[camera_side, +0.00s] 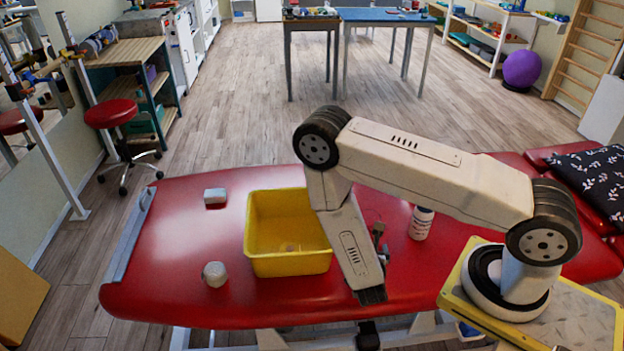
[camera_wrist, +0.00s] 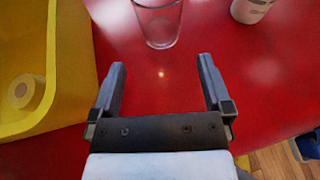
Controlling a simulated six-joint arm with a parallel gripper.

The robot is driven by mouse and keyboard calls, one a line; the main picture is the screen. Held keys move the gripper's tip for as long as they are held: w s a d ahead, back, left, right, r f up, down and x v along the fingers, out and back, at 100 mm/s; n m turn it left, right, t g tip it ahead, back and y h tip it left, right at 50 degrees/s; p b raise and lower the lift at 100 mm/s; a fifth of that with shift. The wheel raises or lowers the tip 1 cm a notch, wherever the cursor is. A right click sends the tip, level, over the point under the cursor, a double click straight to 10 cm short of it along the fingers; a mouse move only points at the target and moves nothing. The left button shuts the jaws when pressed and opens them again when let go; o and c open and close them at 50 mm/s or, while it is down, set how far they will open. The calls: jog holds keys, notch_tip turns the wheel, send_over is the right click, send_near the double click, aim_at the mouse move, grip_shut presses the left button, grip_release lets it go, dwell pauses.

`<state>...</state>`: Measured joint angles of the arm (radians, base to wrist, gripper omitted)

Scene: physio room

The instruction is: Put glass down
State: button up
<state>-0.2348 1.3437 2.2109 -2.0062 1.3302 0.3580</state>
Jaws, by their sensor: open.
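The clear glass (camera_wrist: 158,24) stands on the red treatment table (camera_wrist: 215,105), at the top middle of the wrist view and cut off by its upper edge. My gripper (camera_wrist: 162,66) is open, with nothing between its fingers. The glass is beyond the fingertips, roughly in line with the gap and apart from them. In the side view I cannot make out the glass; my arm covers part of the table there.
A yellow bin (camera_side: 290,264) stands left of my gripper, with a pale roll (camera_wrist: 27,92) inside. A white bottle (camera_side: 421,222) stands to the right. A small white block (camera_side: 215,196) and a pale rounded object (camera_side: 215,274) lie left of the bin.

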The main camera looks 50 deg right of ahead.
jog(key=shift+d+r+m+g, duration=0.15)
jog(key=shift+r+m+g, duration=0.15)
jog(key=shift+r, duration=0.1)
jog(key=s+a+r+m+g+y, duration=0.1)
jog(key=s+r+m+g+y, duration=0.3)
jog(key=r+m+g, duration=0.85)
jog(key=w+a+r+m+t+y, duration=0.4)
jog(key=a+r+m+t+y, duration=0.3)
jog(key=m, duration=0.4)
notch_tip(320, 180, up, 2)
jog(key=shift+a+r+m+t+y, duration=0.1)
jog(key=shift+a+m+t+y, duration=0.25)
jog(key=shift+a+t, duration=0.5)
